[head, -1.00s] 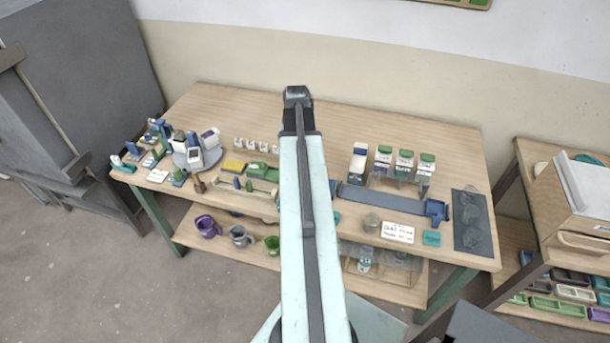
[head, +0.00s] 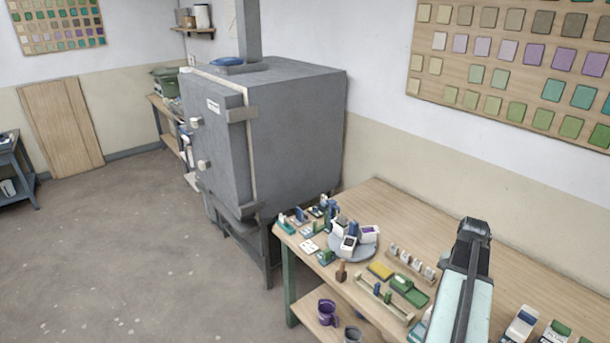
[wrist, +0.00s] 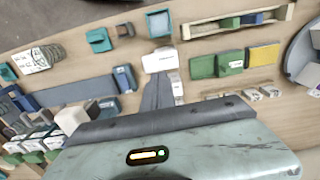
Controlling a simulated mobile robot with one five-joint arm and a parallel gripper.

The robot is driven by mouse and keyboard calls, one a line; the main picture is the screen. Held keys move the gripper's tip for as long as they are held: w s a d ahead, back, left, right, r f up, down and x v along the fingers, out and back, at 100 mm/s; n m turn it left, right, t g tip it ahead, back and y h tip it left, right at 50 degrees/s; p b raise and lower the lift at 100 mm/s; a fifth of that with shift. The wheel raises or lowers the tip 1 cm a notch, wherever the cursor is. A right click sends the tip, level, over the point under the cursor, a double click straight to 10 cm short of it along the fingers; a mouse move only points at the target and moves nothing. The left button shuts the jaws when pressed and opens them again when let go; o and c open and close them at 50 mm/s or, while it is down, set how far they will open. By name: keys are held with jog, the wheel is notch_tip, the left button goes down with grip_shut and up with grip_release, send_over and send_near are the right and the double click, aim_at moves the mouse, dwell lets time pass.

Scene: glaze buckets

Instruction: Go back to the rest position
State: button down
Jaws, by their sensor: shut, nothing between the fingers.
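My gripper (head: 474,229) shows at the lower right of the head view, dark, at the end of my pale green arm. It is over the wooden workbench (head: 388,205). Its fingers are shut and hold nothing. In the wrist view, my pale housing fills the bottom edge, and the bench with small items spreads out beyond it. The fingertips are hard to make out there against the bench items.
A grey kiln (head: 290,135) stands at the bench's left end. A round grey turntable (head: 352,250) with small boxes, a yellow sponge (head: 380,271) and green blocks are on the bench. A purple mug (head: 327,312) sits on the lower shelf. Open floor lies left.

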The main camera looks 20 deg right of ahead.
jog(key=w+a+f+n+b, duration=0.1)
jog(key=w+a+n, duration=0.2)
jog(key=w+a, duration=0.65)
jog(key=w+a+n, duration=0.2)
jog(key=w+a, duration=0.4)
jog(key=a, duration=0.6)
jog(key=a+n, duration=0.9)
jog(key=a, duration=1.7)
jog(key=shift+a+f+b, duration=0.15)
jog(key=shift+f+b, duration=0.25)
